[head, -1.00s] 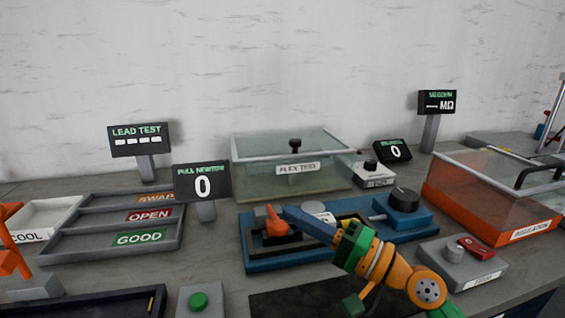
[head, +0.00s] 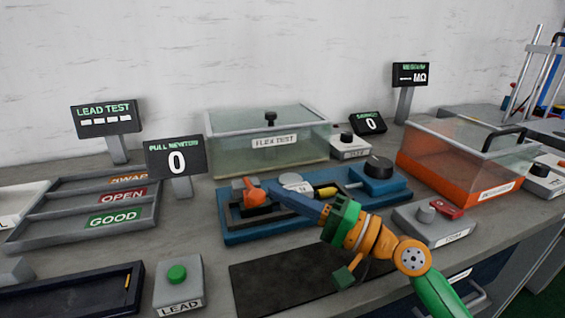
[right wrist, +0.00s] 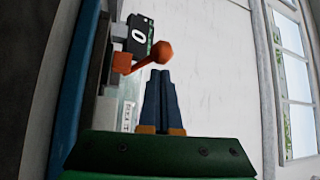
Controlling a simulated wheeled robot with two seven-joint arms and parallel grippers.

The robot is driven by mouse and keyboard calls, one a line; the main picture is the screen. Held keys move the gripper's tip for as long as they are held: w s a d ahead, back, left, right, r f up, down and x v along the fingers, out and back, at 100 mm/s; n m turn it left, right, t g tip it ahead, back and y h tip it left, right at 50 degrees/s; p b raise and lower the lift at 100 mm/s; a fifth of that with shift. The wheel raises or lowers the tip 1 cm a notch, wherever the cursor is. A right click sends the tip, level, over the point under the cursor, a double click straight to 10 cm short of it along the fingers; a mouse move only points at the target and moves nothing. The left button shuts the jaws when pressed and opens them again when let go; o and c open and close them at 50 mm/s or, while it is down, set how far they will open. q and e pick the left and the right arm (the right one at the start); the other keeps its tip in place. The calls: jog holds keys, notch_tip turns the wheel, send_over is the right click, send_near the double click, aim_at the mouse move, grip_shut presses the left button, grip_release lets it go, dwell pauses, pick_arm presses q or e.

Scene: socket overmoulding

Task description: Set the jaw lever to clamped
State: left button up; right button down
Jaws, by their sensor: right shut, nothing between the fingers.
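The jaw lever (head: 254,195) is orange-red and stands on a dark block at the left end of the blue test fixture (head: 250,236). In the right wrist view the lever's round knob (right wrist: 161,53) is just beyond my fingertips, with its arm slanting down to the left. My right gripper (head: 269,186) has its blue fingers shut and empty, with the tips beside the lever. It also shows in the right wrist view (right wrist: 161,73). I cannot tell whether the tips touch the knob. My left gripper is not in view.
A yellow piece (head: 325,191) lies on the fixture by the dark dial (head: 379,166). Behind stands the clear flex test box (head: 225,150). The pull newtons display (head: 175,158) is to the left and reads 0. A dark mat (head: 265,285) lies in front.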

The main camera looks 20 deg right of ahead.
jog(key=b+v, duration=0.1)
jog(key=v, duration=0.3)
jog(key=shift+s+d+f+b, duration=0.2)
jog(key=shift+d+f+b, duration=0.05)
jog(key=shift+b, duration=0.15)
jog(key=shift+s+d, duration=0.15)
jog(key=shift+s, duration=0.1)
jog(key=shift+d+r, duration=0.1)
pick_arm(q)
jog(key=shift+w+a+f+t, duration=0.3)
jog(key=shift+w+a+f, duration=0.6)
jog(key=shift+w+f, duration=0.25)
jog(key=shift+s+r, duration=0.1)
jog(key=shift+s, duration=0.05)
pick_arm(e)
jog(key=shift+r, duration=0.1)
